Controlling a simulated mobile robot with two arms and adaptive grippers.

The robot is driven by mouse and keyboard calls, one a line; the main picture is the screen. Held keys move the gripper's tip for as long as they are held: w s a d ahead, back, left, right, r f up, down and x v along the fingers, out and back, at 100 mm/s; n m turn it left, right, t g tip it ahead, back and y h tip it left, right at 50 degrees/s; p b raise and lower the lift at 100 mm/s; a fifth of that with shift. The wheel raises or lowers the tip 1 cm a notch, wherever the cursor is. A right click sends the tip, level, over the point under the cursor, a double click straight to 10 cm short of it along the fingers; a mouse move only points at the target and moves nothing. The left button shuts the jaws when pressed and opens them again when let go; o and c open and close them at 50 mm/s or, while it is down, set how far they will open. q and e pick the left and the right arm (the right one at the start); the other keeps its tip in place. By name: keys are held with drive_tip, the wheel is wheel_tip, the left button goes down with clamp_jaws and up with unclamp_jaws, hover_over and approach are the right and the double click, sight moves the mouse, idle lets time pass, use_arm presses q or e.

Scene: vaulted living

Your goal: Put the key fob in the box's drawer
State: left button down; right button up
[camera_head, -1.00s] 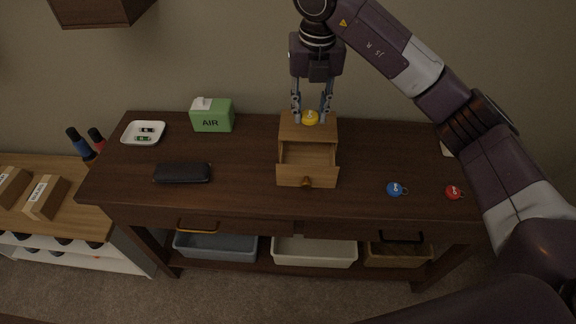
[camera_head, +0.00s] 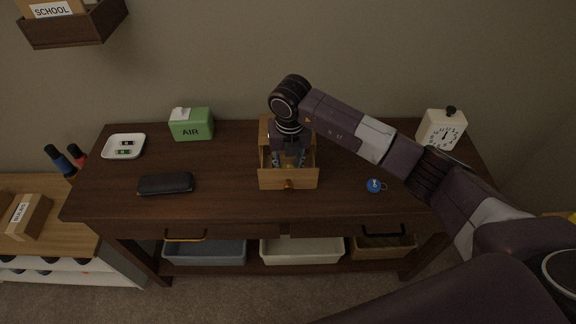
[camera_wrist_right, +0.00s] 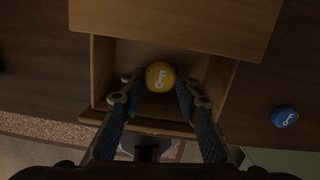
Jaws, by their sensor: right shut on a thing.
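The wooden box stands on the dark table with its drawer (camera_head: 289,184) pulled open toward me. My right gripper (camera_head: 288,163) reaches down over the open drawer, with its fingertips low between the drawer walls. In the right wrist view the gripper (camera_wrist_right: 159,86) is shut on the yellow key fob (camera_wrist_right: 159,77), which has a white key mark. Behind it are the box top (camera_wrist_right: 175,22) and the open drawer (camera_wrist_right: 103,70). The yellow fob is hidden by the gripper in the head view. I cannot tell whether it touches the drawer floor. My left gripper is not in view.
A blue key fob (camera_head: 374,185) lies right of the box; it also shows in the right wrist view (camera_wrist_right: 284,117). A clock (camera_head: 440,130) stands at the back right. A black case (camera_head: 166,184), white dish (camera_head: 124,146) and green AIR carton (camera_head: 191,124) are on the left.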

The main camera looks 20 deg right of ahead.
drive_tip(key=shift+f, duration=0.4)
drive_tip(key=shift+f, duration=0.2)
drive_tip(key=o, duration=0.9)
drive_tip(key=shift+o, duration=0.2)
drive_tip(key=shift+r, duration=0.15)
drive_tip(key=shift+r, duration=0.3)
wheel_tip(320, 180, up, 12)
drive_tip(key=s+b, duration=0.1)
drive_tip(key=shift+s+f+b, duration=0.2)
drive_tip(key=shift+f+b, duration=0.05)
drive_tip(key=shift+b, duration=0.1)
